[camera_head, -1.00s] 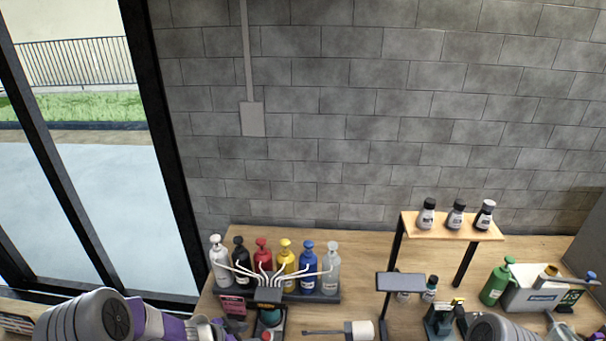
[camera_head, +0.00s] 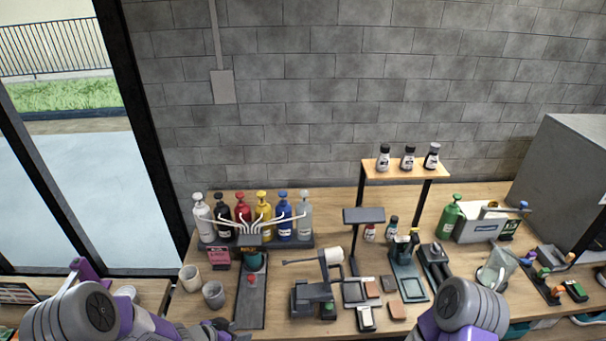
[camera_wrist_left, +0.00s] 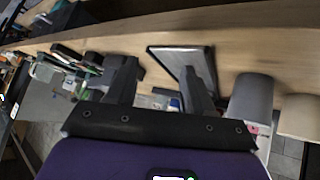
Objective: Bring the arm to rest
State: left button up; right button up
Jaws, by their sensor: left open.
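My left arm (camera_head: 75,315) comes in at the lower left of the head view. Its dark left gripper (camera_head: 222,330) shows at the bottom edge, in front of the table's near left part, and is partly cut off. In the left wrist view the two fingers of the left gripper (camera_wrist_left: 160,85) stand apart with nothing held between them. My right arm (camera_head: 465,308) shows at the lower right of the head view; its gripper is out of the picture.
A shelf (camera_head: 405,169) holds three small bottles. A large grey box (camera_head: 560,170) stands at right.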

pick_arm(q)
jog(key=s+d+f+n+g+b, duration=0.2)
jog(key=s+d+f+n+g, duration=0.1)
jog(key=s+f, duration=0.4)
jog(key=s+d+f+n+g+y+b, duration=0.1)
jog(key=s+d+f+n+g+b, duration=0.1)
jog(key=s+d+f+n, duration=0.3)
jog(key=s+d+f, duration=0.1)
jog(key=s+f, duration=0.2)
jog(key=s, duration=0.4)
jog(key=shift+s+n+g+y, duration=0.15)
jog(key=shift+n+g+y, duration=0.15)
jog(key=shift+g, duration=0.1)
